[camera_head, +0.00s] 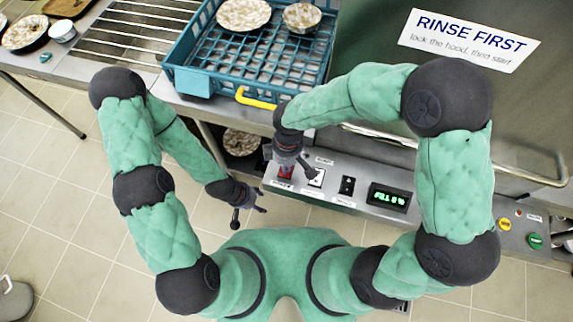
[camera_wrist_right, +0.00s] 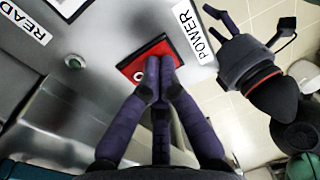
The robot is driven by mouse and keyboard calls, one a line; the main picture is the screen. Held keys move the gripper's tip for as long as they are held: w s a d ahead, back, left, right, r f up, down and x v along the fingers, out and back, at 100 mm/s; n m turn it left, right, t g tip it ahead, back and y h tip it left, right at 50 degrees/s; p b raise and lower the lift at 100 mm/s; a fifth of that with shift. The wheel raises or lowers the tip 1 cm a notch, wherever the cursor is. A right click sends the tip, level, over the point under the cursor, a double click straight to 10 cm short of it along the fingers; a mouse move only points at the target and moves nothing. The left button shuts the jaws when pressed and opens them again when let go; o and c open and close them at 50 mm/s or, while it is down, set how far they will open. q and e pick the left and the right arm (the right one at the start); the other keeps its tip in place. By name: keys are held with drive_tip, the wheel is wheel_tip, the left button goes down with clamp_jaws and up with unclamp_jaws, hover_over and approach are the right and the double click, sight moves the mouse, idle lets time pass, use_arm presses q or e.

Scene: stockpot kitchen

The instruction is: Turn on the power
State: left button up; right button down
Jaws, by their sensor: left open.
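The red power switch (camera_head: 286,173) sits at the left end of the steel control panel. In the right wrist view the red switch (camera_wrist_right: 137,67) has a black frame and lies beside a POWER label (camera_wrist_right: 193,30). My right gripper (camera_head: 300,168) is over the switch. In the right wrist view its fingertips (camera_wrist_right: 159,66) are together and overlap the red face, hiding part of it. I cannot tell whether they touch it. My left gripper (camera_head: 249,211) is open and empty, lower left of the panel; it also shows in the right wrist view (camera_wrist_right: 252,27).
Right of the power switch are a white switch (camera_head: 317,177), a black switch (camera_head: 347,186) and a lit green display (camera_head: 389,198). Yellow (camera_head: 504,224) and green (camera_head: 535,241) buttons are farther right. A teal dish rack (camera_head: 183,80) with a yellow handle (camera_head: 255,99) stands above.

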drive_tip(key=shift+s+d+f, duration=0.1)
drive_tip(key=shift+s+f, duration=0.3)
drive_tip(key=shift+f, duration=0.15)
drive_tip(key=shift+w+r, duration=0.1)
drive_tip(key=shift+w, duration=0.25)
drive_tip(key=shift+w+d, duration=0.1)
drive_tip(key=shift+w, duration=0.1)
drive_tip(key=shift+w+r, duration=0.25)
drive_tip(key=shift+r, duration=0.15)
wheel_tip(320, 180, up, 12)
drive_tip(key=w, duration=0.1)
drive_tip(key=shift+d, duration=0.15)
drive_tip(key=shift+w+p, duration=0.1)
drive_tip(key=shift+p, duration=0.25)
